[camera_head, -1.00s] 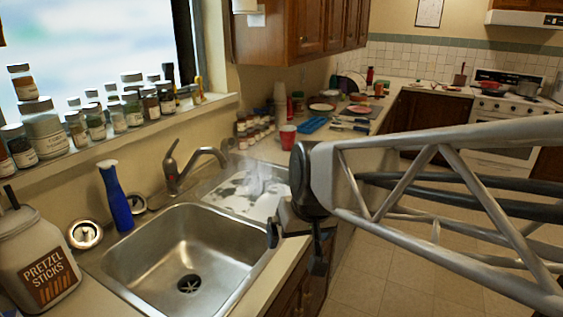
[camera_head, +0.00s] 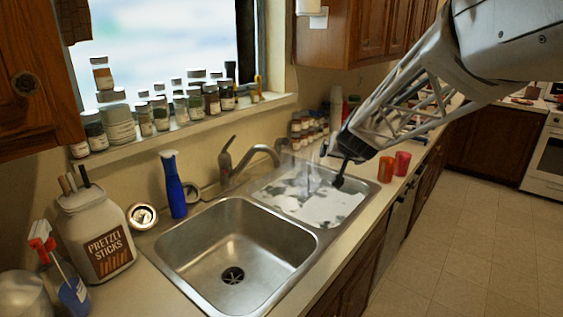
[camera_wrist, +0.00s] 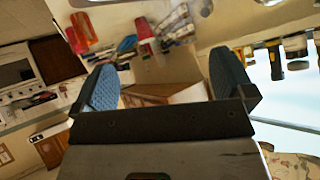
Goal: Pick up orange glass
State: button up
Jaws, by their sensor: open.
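The orange glass (camera_head: 386,169) stands on the counter just right of the soapy sink basin (camera_head: 335,215), close to a red glass (camera_head: 402,163). My gripper (camera_head: 332,167) hangs above that basin, left of the orange glass and apart from it. In the wrist view the two blue-padded fingers (camera_wrist: 167,80) are spread with nothing held between them. The orange glass (camera_wrist: 84,28) shows there at the upper left, outside the fingers, with a red shape (camera_wrist: 75,41) beside it.
The empty sink basin (camera_head: 235,255) lies in front, with the faucet (camera_head: 245,165) behind. A blue bottle (camera_head: 174,187) and a pretzel sticks jar (camera_head: 95,230) stand at left. Jars line the windowsill (camera_head: 200,125). Bare counter lies around the glasses.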

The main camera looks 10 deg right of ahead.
jog(key=w+d+f+m+t+h, duration=0.1)
jog(key=w+d+f+m+h, duration=0.3)
jog(key=w+d, duration=0.9)
jog(key=m+g+h, duration=0.2)
jog(key=m+h, duration=0.1)
jog(key=h, duration=0.3)
send_over(386, 170)
jog(key=s+a, duration=0.2)
jog(key=a, duration=0.2)
notch_tip(386, 170, down, 11)
jog(key=shift+f, duration=0.2)
jog(key=shift+d, duration=0.1)
jog(key=shift+x, duration=1.3)
jog(key=shift+x, duration=2.6)
jog(key=shift+c, duration=0.3)
jog(key=c, duration=1)
